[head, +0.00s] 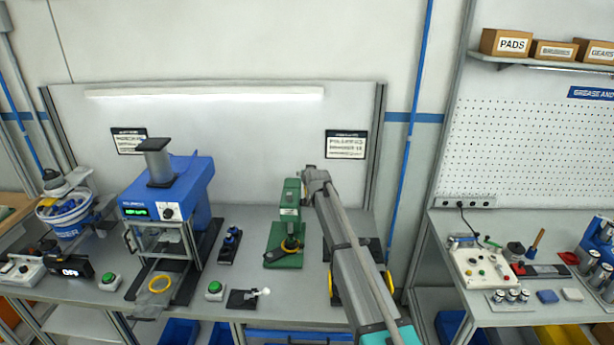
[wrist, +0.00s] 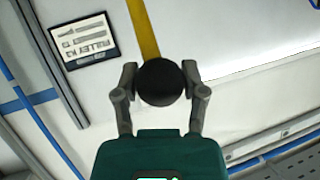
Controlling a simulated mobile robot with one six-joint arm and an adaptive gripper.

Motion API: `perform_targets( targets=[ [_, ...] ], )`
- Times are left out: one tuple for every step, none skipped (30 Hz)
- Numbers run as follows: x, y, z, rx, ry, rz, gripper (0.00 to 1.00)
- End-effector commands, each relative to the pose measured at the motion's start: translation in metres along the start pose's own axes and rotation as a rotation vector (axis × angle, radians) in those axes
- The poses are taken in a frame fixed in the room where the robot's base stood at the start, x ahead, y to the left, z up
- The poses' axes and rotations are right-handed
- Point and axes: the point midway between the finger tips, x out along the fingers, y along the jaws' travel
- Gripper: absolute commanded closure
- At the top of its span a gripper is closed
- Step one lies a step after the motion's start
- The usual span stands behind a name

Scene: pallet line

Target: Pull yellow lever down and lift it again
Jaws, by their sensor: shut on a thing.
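In the wrist view, a yellow lever (wrist: 143,32) runs down from the top edge to a round black knob (wrist: 160,82). My gripper (wrist: 160,88) is shut on this knob, with one grey finger on each side. In the head view, a green press (head: 285,252) stands on the bench. The end of my arm is beside its upper part. The yellow lever and my gripper's fingers cannot be made out there; my arm covers that area.
A blue machine (head: 172,200) stands to the left of the green press. A green button (head: 214,290) and a small black fixture (head: 243,298) are near the bench's front edge. A second bench (head: 490,310) with a control box (head: 482,268) is at the right.

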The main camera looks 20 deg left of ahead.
Motion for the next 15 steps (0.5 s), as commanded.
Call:
perform_targets(
  targets=[
    [0.0020,0.0004,-0.0034,0.000,0.009,0.000,0.43],
    [0.0020,0.0004,-0.0032,-0.001,0.008,0.000,0.38],
    [0.0019,0.0003,-0.0030,-0.001,0.008,0.000,0.30],
    [0.0017,0.0002,-0.0028,-0.001,0.007,0.000,0.25],
    [0.0016,0.0001,-0.0026,-0.001,0.007,0.000,0.19],
    [0.0014,-0.0001,-0.0023,-0.001,0.006,0.000,0.12],
    [0.0013,-0.0003,-0.0022,-0.001,0.006,0.000,0.11],
    [0.0012,-0.0006,-0.0019,-0.001,0.006,0.000,0.11],
    [0.0010,-0.0008,-0.0017,-0.001,0.005,-0.001,0.11],
    [0.0010,-0.0011,-0.0015,-0.001,0.005,-0.001,0.11],
    [0.0009,-0.0013,-0.0014,-0.001,0.005,-0.001,0.11],
    [0.0008,-0.0015,-0.0012,-0.001,0.004,-0.001,0.11],
    [0.0008,-0.0016,-0.0011,-0.001,0.004,-0.001,0.11],
    [0.0007,-0.0017,-0.0010,-0.001,0.004,-0.001,0.11],
    [0.0006,-0.0018,-0.0008,-0.001,0.004,-0.001,0.11]
  ],
)
